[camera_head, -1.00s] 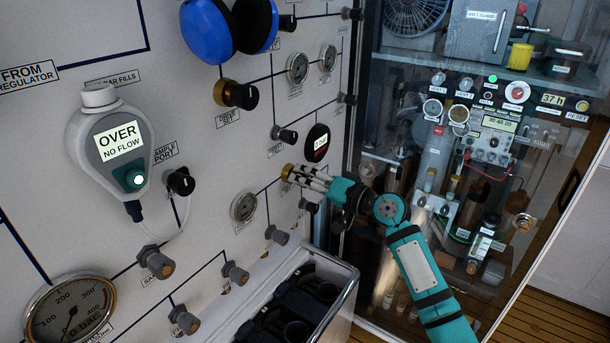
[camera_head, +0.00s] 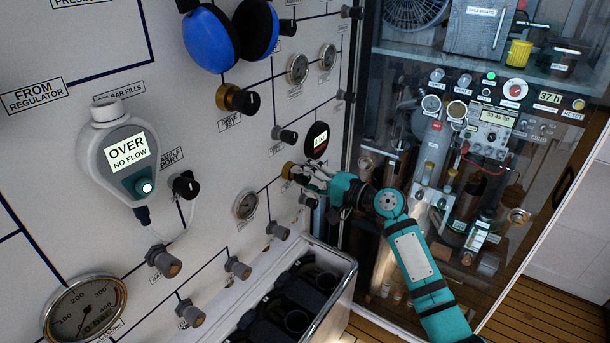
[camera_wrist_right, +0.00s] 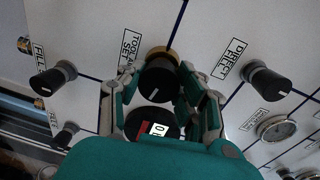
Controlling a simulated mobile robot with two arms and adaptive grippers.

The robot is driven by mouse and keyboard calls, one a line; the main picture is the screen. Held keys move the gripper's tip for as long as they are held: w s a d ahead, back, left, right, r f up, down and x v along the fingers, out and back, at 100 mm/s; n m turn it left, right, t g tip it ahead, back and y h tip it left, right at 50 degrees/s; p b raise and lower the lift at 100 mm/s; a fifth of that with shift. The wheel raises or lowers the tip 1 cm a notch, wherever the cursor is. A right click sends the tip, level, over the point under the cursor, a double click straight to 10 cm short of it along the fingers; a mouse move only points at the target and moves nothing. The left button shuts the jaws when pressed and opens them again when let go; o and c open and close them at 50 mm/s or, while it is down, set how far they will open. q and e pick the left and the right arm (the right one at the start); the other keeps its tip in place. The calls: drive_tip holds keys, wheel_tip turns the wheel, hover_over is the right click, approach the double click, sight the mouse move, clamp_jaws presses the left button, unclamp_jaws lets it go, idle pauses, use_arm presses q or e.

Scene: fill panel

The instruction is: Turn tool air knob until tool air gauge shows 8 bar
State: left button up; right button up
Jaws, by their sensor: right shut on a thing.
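The tool air set knob is black with a brass collar (camera_head: 288,171); in the right wrist view the knob (camera_wrist_right: 159,80) lies beside the label "TOOL AIR SET" (camera_wrist_right: 130,50). My right gripper (camera_head: 298,172) is shut on this knob, with fingers on both sides of it. In the right wrist view this gauge (camera_wrist_right: 152,123) is partly hidden by my gripper. My left gripper is not in view.
A round dial gauge (camera_head: 246,204) is at the left. An open bin (camera_head: 340,300) stands below the panel. A glass-fronted cabinet (camera_head: 440,200) is at the right.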

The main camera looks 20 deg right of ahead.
drive_tip(key=shift+f, duration=0.25)
drive_tip(key=o, duration=1.2)
drive_tip(key=shift+d+r, duration=0.1)
drive_tip(key=shift+r, duration=0.05)
drive_tip(key=v, duration=1.2)
idle(1.2)
